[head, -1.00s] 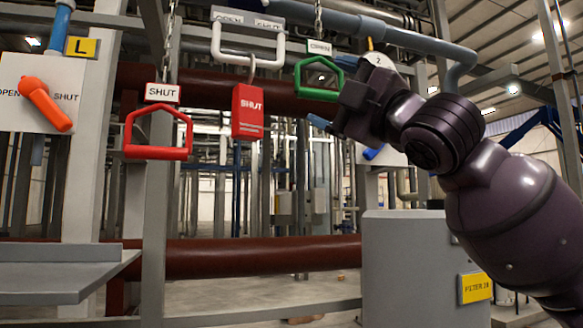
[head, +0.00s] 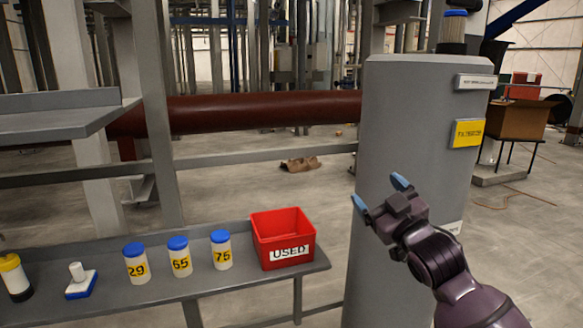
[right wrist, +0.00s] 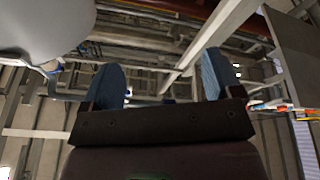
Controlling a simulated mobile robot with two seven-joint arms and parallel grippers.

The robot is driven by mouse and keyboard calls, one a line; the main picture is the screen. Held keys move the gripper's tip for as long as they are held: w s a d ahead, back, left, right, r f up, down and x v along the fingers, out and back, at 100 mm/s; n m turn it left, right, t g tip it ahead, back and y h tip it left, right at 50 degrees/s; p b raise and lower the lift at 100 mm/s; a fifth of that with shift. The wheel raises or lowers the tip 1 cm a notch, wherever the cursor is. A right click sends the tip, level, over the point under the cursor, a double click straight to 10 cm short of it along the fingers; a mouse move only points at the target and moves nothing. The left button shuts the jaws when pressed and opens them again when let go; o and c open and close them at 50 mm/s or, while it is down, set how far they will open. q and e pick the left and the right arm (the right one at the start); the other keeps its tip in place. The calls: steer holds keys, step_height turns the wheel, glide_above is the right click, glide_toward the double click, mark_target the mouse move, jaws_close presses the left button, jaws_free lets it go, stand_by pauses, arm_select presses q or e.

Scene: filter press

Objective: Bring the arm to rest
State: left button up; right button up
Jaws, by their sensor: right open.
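My right gripper (head: 380,194) is in the head view, in front of the grey cylindrical vessel (head: 412,120). Its two blue-tipped fingers are apart with nothing between them. In the right wrist view my right gripper (right wrist: 165,85) also shows open and empty, with beams and pipes beyond it. My right arm comes in from the lower right, bent at the wrist. My left gripper is not in view.
A grey shelf (head: 100,308) at lower left holds several blue-lidded jars (head: 180,258), a blue and white stamp-like item (head: 80,284), a yellow-capped bottle (head: 14,278) and a red USED bin (head: 283,238). A grey rail (head: 250,157) and brown pipe (head: 240,115) run behind.

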steer(key=s+d+f+m+g+h, duration=0.25)
steer(key=s+f, duration=0.35)
steer(key=f, duration=0.6)
steer(key=s+d+f+m+g+h, duration=0.1)
steer(key=s+d+f+m+h, duration=0.15)
steer(key=s+f, duration=0.65)
steer(key=s+d+f+m+g+h, duration=0.2)
steer(key=s+d+f, duration=0.2)
steer(key=f, duration=1)
steer(key=s+d+f+m+g, duration=0.1)
steer(key=s+f+g, duration=0.2)
steer(key=s+f, duration=0.5)
steer(key=s, duration=0.4)
steer(key=shift+s+d+f+h, duration=0.15)
steer(key=shift+d+f+h, duration=0.1)
steer(key=shift+f+h, duration=0.15)
